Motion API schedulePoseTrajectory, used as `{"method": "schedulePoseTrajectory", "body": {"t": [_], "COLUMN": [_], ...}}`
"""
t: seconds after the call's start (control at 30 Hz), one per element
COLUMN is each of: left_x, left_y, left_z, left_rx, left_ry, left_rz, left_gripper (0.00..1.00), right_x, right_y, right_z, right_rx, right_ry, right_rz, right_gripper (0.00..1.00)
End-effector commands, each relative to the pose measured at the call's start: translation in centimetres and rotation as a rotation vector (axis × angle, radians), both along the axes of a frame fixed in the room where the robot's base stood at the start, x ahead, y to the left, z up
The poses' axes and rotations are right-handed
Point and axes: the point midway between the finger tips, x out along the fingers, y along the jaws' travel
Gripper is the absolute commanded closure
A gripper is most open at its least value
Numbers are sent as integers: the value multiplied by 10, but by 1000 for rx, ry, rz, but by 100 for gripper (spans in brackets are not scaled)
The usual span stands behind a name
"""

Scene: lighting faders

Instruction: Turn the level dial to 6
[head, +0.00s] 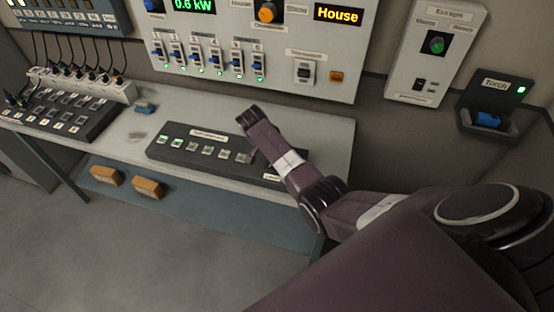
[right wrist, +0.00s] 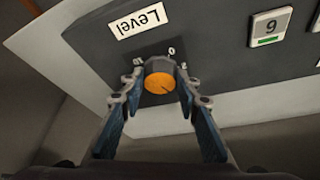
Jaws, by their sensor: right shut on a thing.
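The level dial (right wrist: 159,82) is an orange-topped round knob on a dark panel, beside a white "Level" label (right wrist: 138,22) that appears upside down in the right wrist view. A dark line on its top points toward the lower right there. Small scale marks show around it, partly covered by the fingers. My right gripper (right wrist: 160,77) is shut on the dial, one finger on each side. In the head view my right arm reaches over the right end of the long button panel (head: 180,152) and hides the dial. My left gripper is not in view.
A button marked 6 (right wrist: 268,28) sits close to the dial. The panel lies on a grey bench (head: 325,133).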

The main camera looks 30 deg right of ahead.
Motion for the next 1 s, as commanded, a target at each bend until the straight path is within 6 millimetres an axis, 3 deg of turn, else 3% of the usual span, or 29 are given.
{"method": "schedulePoseTrajectory", "body": {"t": [0.7,1.0], "left_x": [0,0], "left_y": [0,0], "left_z": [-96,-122], "left_rx": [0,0], "left_ry": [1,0], "left_rz": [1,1], "left_gripper": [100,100], "right_x": [6,6], "right_y": [-1,-2], "right_z": [-5,-2], "right_rx": [-1,-1], "right_ry": [-5,-4], "right_rz": [-642,-797], "right_gripper": [94,94]}}
